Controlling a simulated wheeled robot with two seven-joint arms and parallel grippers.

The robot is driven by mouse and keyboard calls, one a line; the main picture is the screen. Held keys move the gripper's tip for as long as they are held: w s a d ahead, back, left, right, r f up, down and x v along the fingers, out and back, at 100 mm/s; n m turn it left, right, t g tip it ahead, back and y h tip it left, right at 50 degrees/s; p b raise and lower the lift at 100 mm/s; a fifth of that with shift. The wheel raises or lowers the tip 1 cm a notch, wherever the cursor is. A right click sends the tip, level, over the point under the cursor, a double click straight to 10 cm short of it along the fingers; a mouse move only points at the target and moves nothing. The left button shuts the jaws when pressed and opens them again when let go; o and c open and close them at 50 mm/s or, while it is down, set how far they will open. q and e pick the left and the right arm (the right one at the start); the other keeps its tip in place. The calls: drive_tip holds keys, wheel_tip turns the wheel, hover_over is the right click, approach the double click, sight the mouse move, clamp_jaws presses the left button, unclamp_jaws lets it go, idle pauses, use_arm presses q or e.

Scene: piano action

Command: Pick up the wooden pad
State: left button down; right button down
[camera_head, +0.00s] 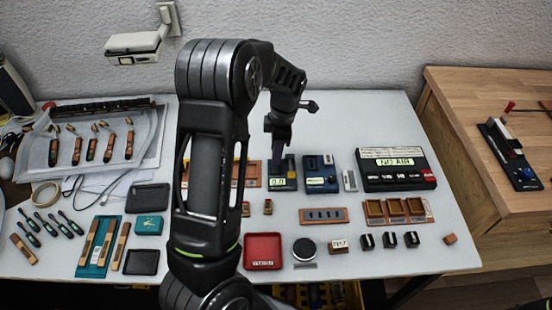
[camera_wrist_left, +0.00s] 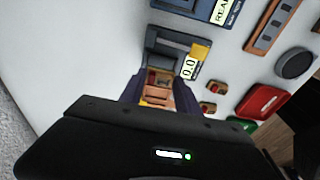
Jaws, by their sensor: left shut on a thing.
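My left gripper (camera_head: 280,152) reaches down at the back of the table, over a small dark gauge (camera_head: 283,182) with a lit "0.0" display. In the left wrist view the two dark fingers (camera_wrist_left: 158,95) are shut on a small brown piece, which looks like the wooden pad (camera_wrist_left: 158,80). The pad is right beside the gauge (camera_wrist_left: 175,48); I cannot tell whether they touch. In the head view the pad is hidden by the gripper. My right gripper is not in view.
A blue gauge (camera_head: 320,177) stands close to the right of the dark one. A black "NO AIR" box (camera_head: 397,168) is further right. Small wooden blocks (camera_head: 267,207) and a red tray (camera_head: 262,251) lie nearer the front. My left arm hides part of the table's middle.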

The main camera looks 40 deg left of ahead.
use_arm(q)
wheel_tip(320, 180, up, 6)
drive_tip(key=shift+f, duration=0.15)
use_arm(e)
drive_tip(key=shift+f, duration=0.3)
use_arm(q)
drive_tip(key=shift+s, duration=0.1)
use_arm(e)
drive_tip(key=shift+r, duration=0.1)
